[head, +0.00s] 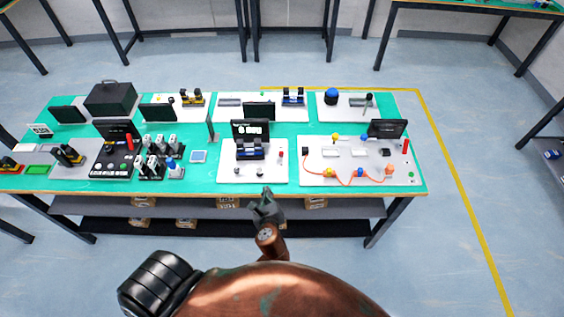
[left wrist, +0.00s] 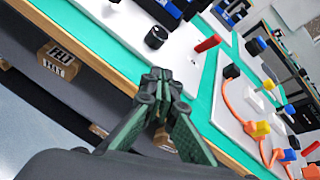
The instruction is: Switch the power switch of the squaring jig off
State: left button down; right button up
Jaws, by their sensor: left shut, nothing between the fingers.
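A white panel (head: 227,174) at the table's front middle, with a dark blue two-block fixture (head: 251,150) and a small screen behind it, looks like the squaring jig. I cannot tell which is the power switch. My left gripper (head: 266,197) is shut and empty, just off the panel's front edge, touching neither control. My right gripper is out of view.
To the right, another white panel (head: 320,179) carries an orange cable with coloured plugs. To the left stand a black control box (head: 112,165) and several switch-like units. The green table's (head: 200,183) wooden front edge lies beside my gripper. Boxes sit on the shelf below.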

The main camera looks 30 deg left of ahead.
pick_arm(q)
jog(key=w+d+r+m+t, duration=0.1)
jog(key=w+d+m+t, duration=0.1)
jog(key=w+d+m, duration=0.2)
jog(key=shift+d+r+m, duration=0.2)
jog(key=shift+r+m, duration=0.2)
jog(key=shift+m, duration=0.4)
jog(key=b, duration=0.1)
send_near(282, 156)
jog(key=f, duration=0.1)
jog(key=w+a+f, duration=0.1)
jog(key=shift+w+f, duration=0.15)
jog(key=shift+f, duration=0.2)
jog(key=shift+w+a+r, duration=0.35)
jog(key=shift+w+r, duration=0.1)
jog(key=shift+w, duration=0.15)
jog(key=shift+w+a+r, duration=0.4)
jog(key=shift+w, duration=0.2)
jog(key=shift+w+a+r, duration=0.15)
jog(key=shift+w+a, duration=0.05)
jog(key=shift+w, duration=0.1)
